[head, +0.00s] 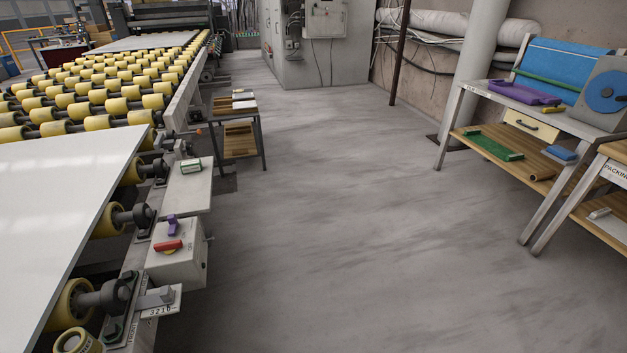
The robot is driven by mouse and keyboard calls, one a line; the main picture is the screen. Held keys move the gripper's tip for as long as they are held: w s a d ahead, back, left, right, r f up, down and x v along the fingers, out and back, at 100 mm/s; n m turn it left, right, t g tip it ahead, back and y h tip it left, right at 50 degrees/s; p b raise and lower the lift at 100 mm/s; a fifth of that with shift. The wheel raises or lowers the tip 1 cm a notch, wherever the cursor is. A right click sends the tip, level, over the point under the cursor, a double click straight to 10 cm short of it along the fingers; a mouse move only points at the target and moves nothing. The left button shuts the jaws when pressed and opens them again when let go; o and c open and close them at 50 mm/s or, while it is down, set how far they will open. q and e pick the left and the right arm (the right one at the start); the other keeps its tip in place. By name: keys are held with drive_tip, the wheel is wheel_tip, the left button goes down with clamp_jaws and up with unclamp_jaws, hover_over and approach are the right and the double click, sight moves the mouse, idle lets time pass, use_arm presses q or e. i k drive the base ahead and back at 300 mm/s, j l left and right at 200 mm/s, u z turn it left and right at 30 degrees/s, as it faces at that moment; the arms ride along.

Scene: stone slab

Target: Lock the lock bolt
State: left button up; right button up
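A small grey metal block (155,298) sits at the lower left on the side of the roller conveyor, above a pale plate (162,311) with printed digits. It may be the lock bolt, but I cannot tell for sure, nor whether it is locked. A small part with an orange knob (198,131) sticks out of the conveyor's side farther back. Neither of my grippers is in the head view.
A large pale slab (50,210) lies on the yellow rollers (105,88) at left. A small side table (240,112) stands beyond the switch box. Workbenches (540,115) with tools stand at right. The grey floor (360,210) between is clear.

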sight(171, 219)
drive_tip(key=i+u, duration=0.15)
drive_tip(key=u, duration=0.6)
drive_tip(key=i+l+u, duration=0.4)
drive_tip(key=l, duration=0.25)
drive_tip(key=i+l+u, duration=0.2)
drive_tip(key=l, duration=0.15)
drive_tip(key=i+l+u, duration=0.2)
drive_tip(key=l, duration=0.2)
drive_tip(key=l+u, duration=0.2)
drive_tip(key=l, duration=0.2)
drive_tip(key=i+l, duration=0.1)
drive_tip(key=l, duration=0.25)
drive_tip(key=i+l, duration=0.15)
drive_tip(key=l, duration=0.2)
drive_tip(key=i+l, duration=0.1)
drive_tip(key=l, duration=0.25)
drive_tip(key=i+l, duration=0.15)
drive_tip(key=l, duration=0.2)
drive_tip(key=u, duration=0.05)
